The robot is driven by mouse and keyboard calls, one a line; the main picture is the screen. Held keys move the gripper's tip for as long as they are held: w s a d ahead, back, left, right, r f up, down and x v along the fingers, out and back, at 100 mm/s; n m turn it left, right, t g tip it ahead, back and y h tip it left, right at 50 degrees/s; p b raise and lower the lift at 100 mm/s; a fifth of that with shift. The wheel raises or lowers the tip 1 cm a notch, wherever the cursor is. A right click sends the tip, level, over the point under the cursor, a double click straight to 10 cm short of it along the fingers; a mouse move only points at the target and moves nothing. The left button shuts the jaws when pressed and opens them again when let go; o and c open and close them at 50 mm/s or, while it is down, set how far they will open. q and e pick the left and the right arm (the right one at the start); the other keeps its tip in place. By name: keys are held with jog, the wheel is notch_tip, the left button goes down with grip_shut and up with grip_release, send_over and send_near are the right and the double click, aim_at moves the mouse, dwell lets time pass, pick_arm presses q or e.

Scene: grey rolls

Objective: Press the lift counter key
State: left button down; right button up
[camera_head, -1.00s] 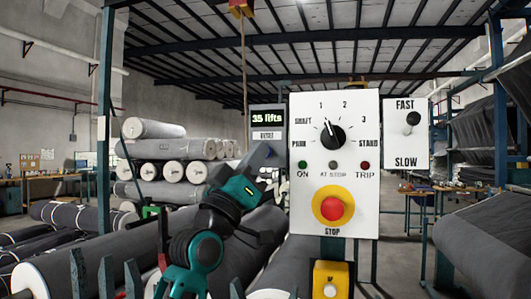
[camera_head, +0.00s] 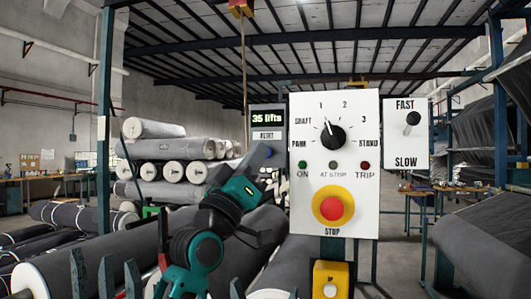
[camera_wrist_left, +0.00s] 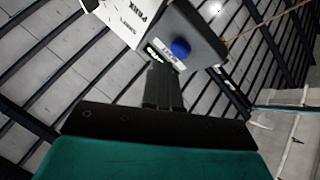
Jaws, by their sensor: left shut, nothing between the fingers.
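The lift counter (camera_head: 267,122) is a dark grey box left of the white control panel, its display reading "35 lifts". Under its RESET label sits a round blue key (camera_head: 268,152), which also shows in the left wrist view (camera_wrist_left: 180,48). My left gripper (camera_head: 257,158) is shut and empty, just left of and below the key in the head view. In the wrist view its dark fingers (camera_wrist_left: 160,75) point at the counter, with the tips beside the key. Whether they touch the counter cannot be told. My right gripper is not in view.
The white panel (camera_head: 311,220) carries a rotary selector (camera_head: 332,136), lamps and a red stop button (camera_head: 332,208) on yellow. A FAST/SLOW lever box (camera_head: 406,155) hangs at right, and a yellow button box (camera_head: 330,282) below. Grey rolls (camera_head: 165,151) lie behind my left arm.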

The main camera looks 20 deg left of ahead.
pick_arm(q)
jog(key=shift+w, duration=0.1)
jog(key=shift+w, duration=0.3)
jog(key=shift+w, duration=0.5)
dwell(0.8)
jog(key=shift+s, duration=0.15)
jog(key=shift+s+p, duration=0.4)
jog(key=shift+s, duration=0.35)
jog(key=shift+s, duration=0.1)
jog(key=s+p, duration=0.1)
jog(key=s, duration=0.3)
jog(key=shift+s+a+p, duration=0.1)
jog(key=shift+s+p, duration=0.2)
jog(key=shift+s, duration=0.1)
